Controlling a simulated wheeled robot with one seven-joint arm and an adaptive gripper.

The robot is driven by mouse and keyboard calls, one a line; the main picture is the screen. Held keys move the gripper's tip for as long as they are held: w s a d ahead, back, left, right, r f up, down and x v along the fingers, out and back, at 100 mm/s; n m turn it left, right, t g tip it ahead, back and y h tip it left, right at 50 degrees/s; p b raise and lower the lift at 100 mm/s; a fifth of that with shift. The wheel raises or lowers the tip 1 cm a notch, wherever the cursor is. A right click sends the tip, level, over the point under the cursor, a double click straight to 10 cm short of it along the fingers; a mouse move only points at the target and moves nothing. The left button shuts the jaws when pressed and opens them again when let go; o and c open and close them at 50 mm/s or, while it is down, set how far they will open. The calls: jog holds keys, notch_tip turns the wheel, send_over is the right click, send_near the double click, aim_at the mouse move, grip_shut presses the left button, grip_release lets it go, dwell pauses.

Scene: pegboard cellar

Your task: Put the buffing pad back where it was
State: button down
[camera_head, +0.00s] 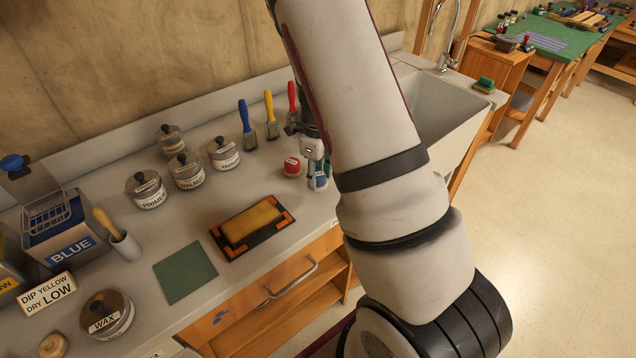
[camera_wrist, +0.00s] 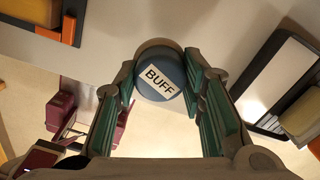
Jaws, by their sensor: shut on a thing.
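The buffing pad is a round blue-topped piece with a white "BUFF" label (camera_wrist: 159,78), held between the green-lined fingertips of my gripper (camera_wrist: 160,88) in the wrist view. In the head view my gripper (camera_head: 316,160) points down at the counter's right part, left of the sink, with the blue pad (camera_head: 320,181) low between its fingers. I cannot tell whether the pad touches the counter. A red round piece with a white label (camera_head: 292,166) stands just left of my gripper.
A black tray with orange corners (camera_head: 223,243) holds a yellow block. A green sheet (camera_head: 185,273), labelled tins (camera_head: 188,171), upright brushes (camera_head: 270,116) and a wax tin (camera_head: 107,314) share the counter (camera_head: 145,245). The sink (camera_head: 440,115) lies right. A blue bin (camera_head: 65,232) stands left.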

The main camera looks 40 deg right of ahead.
notch_tip(320, 180, down, 3)
jog(key=shift+r+p, duration=0.15)
jog(key=shift+p, duration=0.2)
jog(key=shift+f, duration=0.4)
jog(key=shift+f, duration=0.15)
jog(key=c, duration=1)
grip_release()
jog(key=shift+c, duration=0.2)
